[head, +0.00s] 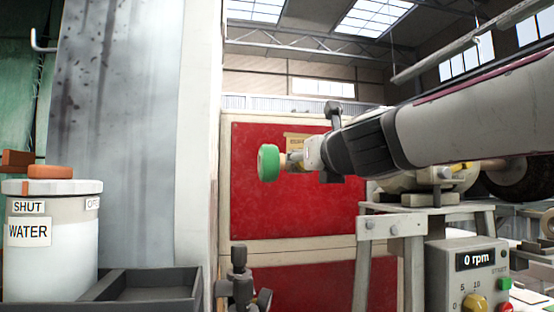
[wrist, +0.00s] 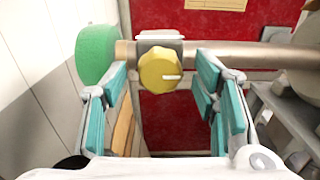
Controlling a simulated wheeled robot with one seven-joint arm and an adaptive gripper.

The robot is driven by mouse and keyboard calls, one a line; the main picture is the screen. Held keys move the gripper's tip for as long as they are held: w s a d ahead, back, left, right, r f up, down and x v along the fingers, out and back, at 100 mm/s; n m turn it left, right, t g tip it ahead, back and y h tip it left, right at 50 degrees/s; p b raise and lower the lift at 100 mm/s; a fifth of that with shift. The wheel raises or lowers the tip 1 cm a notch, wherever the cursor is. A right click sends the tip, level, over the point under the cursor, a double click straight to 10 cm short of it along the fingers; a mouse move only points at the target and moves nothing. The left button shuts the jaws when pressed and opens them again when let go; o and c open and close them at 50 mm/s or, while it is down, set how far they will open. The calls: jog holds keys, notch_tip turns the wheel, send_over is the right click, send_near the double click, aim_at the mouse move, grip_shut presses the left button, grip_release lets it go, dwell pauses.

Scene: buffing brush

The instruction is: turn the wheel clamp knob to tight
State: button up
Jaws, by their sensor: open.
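The green wheel also shows in the head view (head: 268,163), at the left end of the shaft. My gripper (wrist: 163,77) is open, its teal-padded fingers on either side of the knob with gaps showing on both sides. In the head view my gripper (head: 306,156) is beside the wheel and largely hides the clamp. I cannot tell how deep the knob lies between the fingers.
A control box (head: 462,270) reading 0 rpm, with another yellow knob (head: 475,303), stands at the lower right. A metal stand (head: 391,225) carries the machine. A white water container (head: 50,245) and dark tray (head: 150,287) are at the left. A red panel (head: 260,215) is behind.

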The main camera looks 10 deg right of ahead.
jog(key=s, duration=1.2)
dwell(0.6)
